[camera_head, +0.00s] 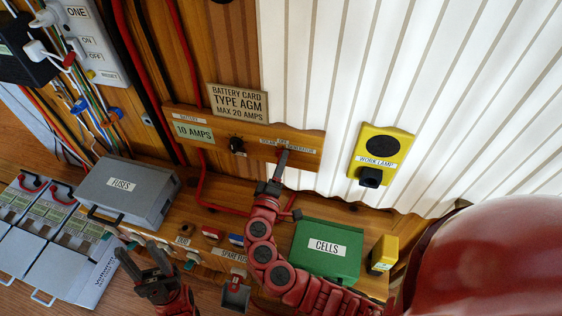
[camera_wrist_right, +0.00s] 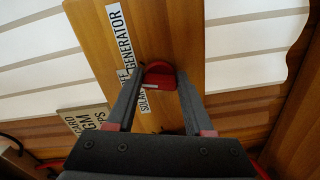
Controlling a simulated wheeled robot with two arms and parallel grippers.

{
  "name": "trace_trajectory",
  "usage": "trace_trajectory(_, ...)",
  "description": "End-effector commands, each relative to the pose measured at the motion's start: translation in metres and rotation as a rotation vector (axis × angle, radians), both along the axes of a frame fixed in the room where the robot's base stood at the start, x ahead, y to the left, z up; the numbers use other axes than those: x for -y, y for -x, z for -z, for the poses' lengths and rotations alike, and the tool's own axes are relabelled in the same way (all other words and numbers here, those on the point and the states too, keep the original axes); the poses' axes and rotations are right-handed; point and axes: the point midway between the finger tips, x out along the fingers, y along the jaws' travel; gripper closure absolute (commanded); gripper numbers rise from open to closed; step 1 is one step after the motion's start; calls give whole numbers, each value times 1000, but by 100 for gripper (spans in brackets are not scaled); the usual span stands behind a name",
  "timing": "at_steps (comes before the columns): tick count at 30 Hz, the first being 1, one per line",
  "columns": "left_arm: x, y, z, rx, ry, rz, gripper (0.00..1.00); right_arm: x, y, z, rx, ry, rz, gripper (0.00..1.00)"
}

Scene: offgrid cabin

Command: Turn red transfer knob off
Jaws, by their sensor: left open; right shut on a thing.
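The red transfer knob (camera_wrist_right: 158,80) sits on a wooden panel, beside the SOLAR, OFF and GENERATOR labels. In the right wrist view its red rim and a pale mark show between the fingers. My right gripper (camera_wrist_right: 161,78) is shut on the knob, one finger on each side. In the head view, my right gripper (camera_head: 283,160) reaches up to the right part of the wooden panel (camera_head: 217,137) and hides the knob. I cannot tell which label the mark points to. My left gripper (camera_head: 143,252) is open and empty, low in front of the shelf.
A black dial (camera_head: 237,145) sits left of the knob on the panel. A yellow work lamp switch (camera_head: 381,155) is on the white wall to the right. A green CELLS box (camera_head: 326,252), a grey FUSES box (camera_head: 128,191) and a small yellow box (camera_head: 383,252) stand below.

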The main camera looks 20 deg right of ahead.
Motion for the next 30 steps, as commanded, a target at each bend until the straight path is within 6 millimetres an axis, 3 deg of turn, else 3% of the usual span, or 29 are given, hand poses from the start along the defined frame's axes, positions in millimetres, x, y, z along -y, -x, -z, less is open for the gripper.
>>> trace_trajectory(12,0,0,-12,0,0,0,50,0,0,-1,-129,189,-1,100)
trace_trajectory(30,0,0,-13,0,0,0,50,0,0,0,-155,225,-3,100)
